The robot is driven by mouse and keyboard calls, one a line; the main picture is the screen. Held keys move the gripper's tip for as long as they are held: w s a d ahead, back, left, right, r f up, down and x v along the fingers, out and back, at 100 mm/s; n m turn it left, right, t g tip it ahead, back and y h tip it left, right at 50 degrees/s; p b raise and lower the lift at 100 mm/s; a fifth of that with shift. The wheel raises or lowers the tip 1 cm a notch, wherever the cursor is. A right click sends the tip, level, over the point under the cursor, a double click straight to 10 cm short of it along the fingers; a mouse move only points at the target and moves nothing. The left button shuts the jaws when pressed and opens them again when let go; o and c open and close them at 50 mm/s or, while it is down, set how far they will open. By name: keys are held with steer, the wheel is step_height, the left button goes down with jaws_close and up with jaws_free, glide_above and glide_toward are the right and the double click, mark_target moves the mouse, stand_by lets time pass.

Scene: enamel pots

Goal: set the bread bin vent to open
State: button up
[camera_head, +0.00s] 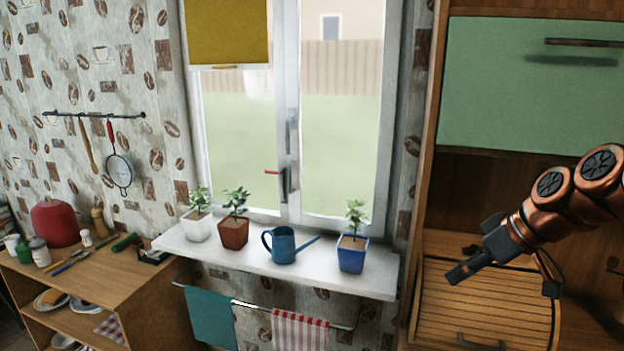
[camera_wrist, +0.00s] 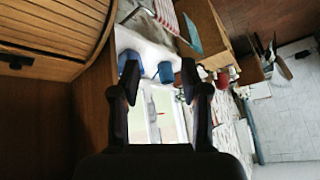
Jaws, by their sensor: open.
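The bread bin (camera_head: 482,305) is a slatted wooden box with a roll front and a dark handle (camera_head: 482,342), at the lower right of the head view. Its slatted front (camera_wrist: 50,25) fills the upper left of the wrist view. A small dark fitting (camera_head: 470,250) sits on the bin's upper part; I cannot tell whether it is the vent or how it is set. A dark knob-like piece (camera_wrist: 16,62) shows by the bin in the wrist view. My gripper (camera_head: 505,280) is open and empty, in front of the bin in the head view, partly covering it.
A green cabinet door (camera_head: 530,95) with a bar handle is above the bin. The white windowsill (camera_head: 320,268) to the left holds several potted plants and a blue watering can (camera_head: 284,245). A wooden shelf unit (camera_head: 110,285) with kitchen items stands far left.

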steer(key=s+a+f+m+g+h, duration=0.1)
steer(key=s+a+f+g+h, duration=0.3)
steer(key=s+a, duration=0.7)
steer(key=s+f+m+g, duration=0.1)
steer(key=s+f+m, duration=0.1)
steer(key=s+f, duration=0.3)
steer(key=s+f+m+g+h, duration=0.1)
steer(key=s+f+m, duration=0.2)
steer(key=s, duration=1)
step_height(320, 180, down, 3)
steer(key=shift+f, duration=0.15)
steer(key=shift+a, duration=0.2)
